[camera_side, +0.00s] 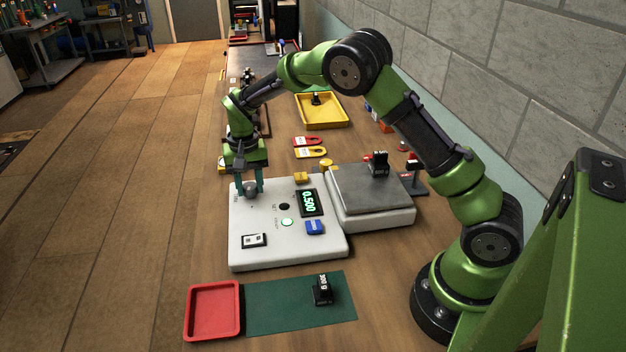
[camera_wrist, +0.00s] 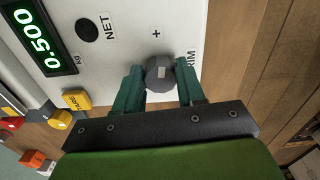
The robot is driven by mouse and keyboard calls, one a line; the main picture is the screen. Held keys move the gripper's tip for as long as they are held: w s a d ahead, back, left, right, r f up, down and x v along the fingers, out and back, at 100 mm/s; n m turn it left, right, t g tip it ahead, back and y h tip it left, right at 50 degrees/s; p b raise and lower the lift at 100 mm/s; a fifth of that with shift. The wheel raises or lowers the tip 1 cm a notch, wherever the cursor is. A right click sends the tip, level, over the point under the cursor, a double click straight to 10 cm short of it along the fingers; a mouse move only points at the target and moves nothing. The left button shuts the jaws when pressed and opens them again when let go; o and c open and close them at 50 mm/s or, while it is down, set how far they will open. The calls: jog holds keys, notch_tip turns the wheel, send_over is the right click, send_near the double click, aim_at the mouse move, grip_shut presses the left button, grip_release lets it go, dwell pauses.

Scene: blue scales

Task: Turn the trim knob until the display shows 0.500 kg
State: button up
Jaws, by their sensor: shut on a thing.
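The trim knob (camera_wrist: 160,74) is a dark grey dial with a pale mark, beside a plus sign and the word TRIM on the white panel. It also shows in the side view (camera_side: 251,188) at the panel's far left. My gripper (camera_wrist: 160,84) is at the knob, with one green finger on either side, shut on it. The gripper also shows in the side view (camera_side: 250,183), reaching down from above. The display (camera_side: 309,202) reads 0.500 in green digits. It also reads 0.500 in the wrist view (camera_wrist: 38,38), with kg beside it.
A black weight (camera_side: 378,164) stands on the grey weighing plate (camera_side: 365,188) to the right. Another black weight (camera_side: 323,290) stands on the green mat (camera_side: 280,305) in front, next to a red tray (camera_side: 212,338).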

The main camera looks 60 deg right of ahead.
aim_at(250, 185)
jog(key=o, duration=1.1)
jog(key=shift+c, duration=0.2)
notch_tip(250, 185, up, 17)
jog(key=shift+w+d, duration=0.1)
jog(key=s+a+r+n+t+y, duration=0.1)
jog(key=s+n+t, duration=0.1)
jog(key=s, duration=1.1)
jog(key=s+a+r+n+t+y, duration=0.1)
jog(key=s+t, duration=0.4)
jog(key=s, duration=0.9)
jog(key=shift+a+r+n, duration=0.35)
jog(key=shift+a+n, duration=0.15)
jog(key=shift+a, duration=0.1)
jog(key=shift+s, duration=0.1)
